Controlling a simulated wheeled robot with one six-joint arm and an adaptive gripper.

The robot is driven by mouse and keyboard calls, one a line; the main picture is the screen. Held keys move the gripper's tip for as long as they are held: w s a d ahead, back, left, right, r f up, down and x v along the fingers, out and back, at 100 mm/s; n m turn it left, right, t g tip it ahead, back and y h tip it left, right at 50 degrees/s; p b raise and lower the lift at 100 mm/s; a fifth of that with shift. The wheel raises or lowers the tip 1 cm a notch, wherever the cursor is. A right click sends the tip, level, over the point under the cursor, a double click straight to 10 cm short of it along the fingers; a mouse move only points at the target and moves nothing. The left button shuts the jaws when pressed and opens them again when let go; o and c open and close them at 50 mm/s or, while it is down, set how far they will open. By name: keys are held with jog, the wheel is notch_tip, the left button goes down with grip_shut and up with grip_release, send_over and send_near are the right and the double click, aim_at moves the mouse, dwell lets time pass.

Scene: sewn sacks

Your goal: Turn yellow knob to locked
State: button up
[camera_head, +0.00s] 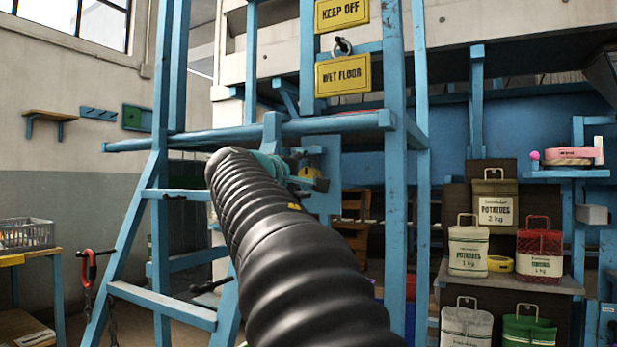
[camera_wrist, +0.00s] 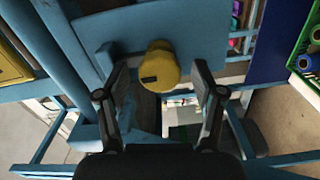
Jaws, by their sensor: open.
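The yellow knob (camera_wrist: 161,66) sits on a blue panel (camera_wrist: 130,32) in the wrist view, with a dark mark on its lower left face. In the head view only part of the knob (camera_head: 312,178) shows, beyond the end of my arm. My gripper (camera_wrist: 161,75) is open, with one finger on each side of the knob and a gap visible on both sides. In the head view my black ribbed arm hides most of the gripper and part of the panel (camera_head: 327,205). I cannot read any lock marking.
A blue frame (camera_head: 395,180) with posts and crossbars surrounds the panel. Yellow signs (camera_head: 343,76) hang above it. Potato sacks (camera_head: 495,200) stand on shelves at the right. A red hook (camera_head: 90,266) on a chain hangs at the lower left.

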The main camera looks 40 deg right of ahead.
jog(key=v, duration=1)
